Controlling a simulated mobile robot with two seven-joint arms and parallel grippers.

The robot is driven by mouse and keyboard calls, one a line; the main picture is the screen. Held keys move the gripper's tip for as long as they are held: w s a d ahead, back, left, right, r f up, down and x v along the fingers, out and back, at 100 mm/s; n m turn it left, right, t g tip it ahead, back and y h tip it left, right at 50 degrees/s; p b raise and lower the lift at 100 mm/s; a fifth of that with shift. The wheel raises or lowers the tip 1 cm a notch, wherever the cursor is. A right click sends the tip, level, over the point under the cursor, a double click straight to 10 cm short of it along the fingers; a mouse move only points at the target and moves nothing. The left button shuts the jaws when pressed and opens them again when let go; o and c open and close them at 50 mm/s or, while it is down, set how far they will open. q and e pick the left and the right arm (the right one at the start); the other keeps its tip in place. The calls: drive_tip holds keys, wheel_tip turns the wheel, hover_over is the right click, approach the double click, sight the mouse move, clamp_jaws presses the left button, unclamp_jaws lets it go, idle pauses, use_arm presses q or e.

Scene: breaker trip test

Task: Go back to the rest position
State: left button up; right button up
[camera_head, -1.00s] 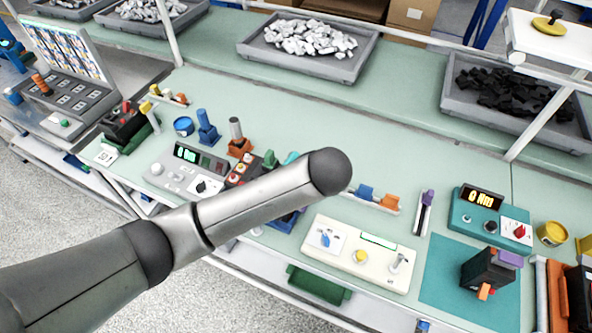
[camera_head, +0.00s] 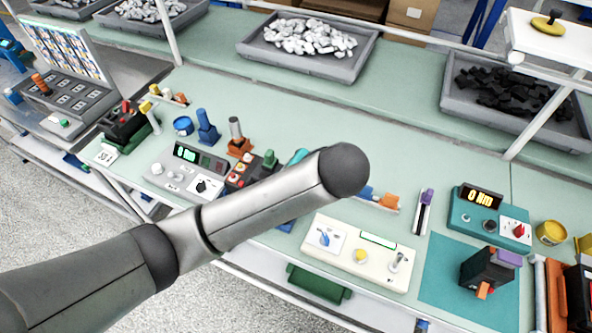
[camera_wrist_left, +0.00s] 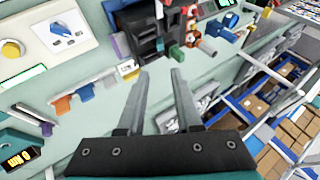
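My left arm (camera_head: 262,207) crosses the head view from the lower left, its dark rounded joint (camera_head: 343,170) above the bench. The left gripper itself does not show there. In the left wrist view my left gripper (camera_wrist_left: 160,72) has its two grey fingers apart with nothing between them. Beyond the fingertips are pale green bench top and dark devices. My right gripper is in neither view. A black breaker-like block (camera_head: 488,268) with a purple part stands on the teal mat (camera_head: 445,290), apart from my arm.
A cream panel (camera_head: 335,262) with a blue switch sits right of my arm, and a teal torque meter (camera_head: 490,215) farther right. A grey control box (camera_head: 175,178) stands behind the arm. Bins of white pieces (camera_head: 312,62) and black pieces (camera_head: 515,122) are at the back.

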use_arm(q)
drive_tip(key=s+a+f+n+g+h, duration=0.1)
drive_tip(key=s+f+g+h, duration=0.3)
drive_tip(key=s, duration=0.6)
drive_tip(key=s+a+f+n+t, duration=0.1)
drive_tip(key=s+a+n, duration=0.1)
drive_tip(key=s+a, duration=0.9)
wheel_tip(320, 180, down, 31)
drive_tip(key=g+b, duration=0.1)
drive_tip(key=b, duration=0.9)
drive_tip(key=s+a+f+b, duration=0.1)
drive_tip(key=s+f+b, duration=0.3)
drive_tip(key=s+f, duration=0.4)
drive_tip(key=s+a+f+g+b, duration=0.1)
drive_tip(key=s+f+b, duration=0.4)
drive_tip(key=f, duration=1.1)
drive_tip(key=s+a, duration=0.1)
drive_tip(key=s, duration=0.2)
drive_tip(key=shift+s+a+f+g, duration=0.15)
drive_tip(key=shift+a+f+g, duration=0.15)
drive_tip(key=shift+f, duration=0.1)
